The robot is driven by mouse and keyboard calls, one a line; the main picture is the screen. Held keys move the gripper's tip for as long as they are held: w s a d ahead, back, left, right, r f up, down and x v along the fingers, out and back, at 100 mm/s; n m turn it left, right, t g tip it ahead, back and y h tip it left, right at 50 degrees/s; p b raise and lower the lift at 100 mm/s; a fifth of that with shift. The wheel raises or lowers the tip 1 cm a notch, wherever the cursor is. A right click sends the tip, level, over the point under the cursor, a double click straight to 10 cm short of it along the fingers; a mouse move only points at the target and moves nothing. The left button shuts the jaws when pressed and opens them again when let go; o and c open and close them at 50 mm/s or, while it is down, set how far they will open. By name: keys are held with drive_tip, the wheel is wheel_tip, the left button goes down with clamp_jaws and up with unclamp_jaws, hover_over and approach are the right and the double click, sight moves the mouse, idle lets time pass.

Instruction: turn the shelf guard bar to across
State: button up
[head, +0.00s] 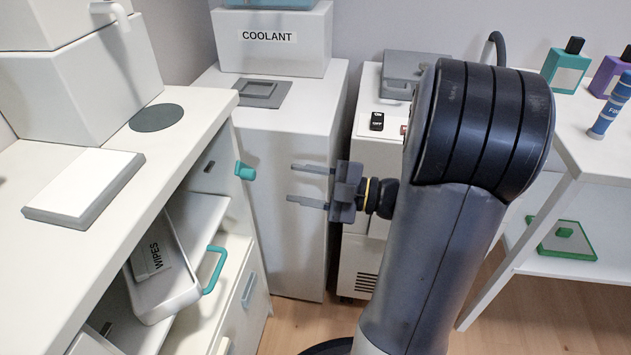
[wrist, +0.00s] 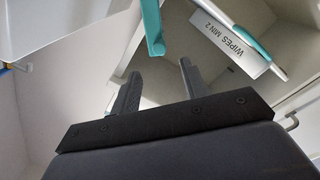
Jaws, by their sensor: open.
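A teal piece, which looks like the shelf guard bar (head: 245,171), sticks out from the front of the left cabinet below its top. In the wrist view a teal bar (wrist: 152,28) runs up from a point between and beyond my fingertips; its upper end is cut off by the frame. My gripper (head: 292,183) is open and empty, its fingers pointing left toward the teal piece with a clear gap. In the wrist view my gripper (wrist: 160,68) shows two separated fingers. The bar's full length and angle are hard to tell.
A tilted WIPES bin (head: 165,262) with a teal handle (head: 215,270) sits in the cabinet below the teal piece. A white unit bearing a COOLANT box (head: 272,38) stands behind my gripper. A white side table (head: 610,175) is at right. Floor shows between the furniture.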

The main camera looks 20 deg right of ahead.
sight(255, 176)
drive_tip(key=shift+v, duration=1.2)
drive_tip(key=shift+w+a, duration=0.1)
drive_tip(key=b+x, duration=0.2)
drive_tip(key=x, duration=0.8)
drive_tip(key=shift+w+a, duration=0.15)
drive_tip(key=shift+a, duration=0.1)
drive_tip(key=shift+d, duration=0.1)
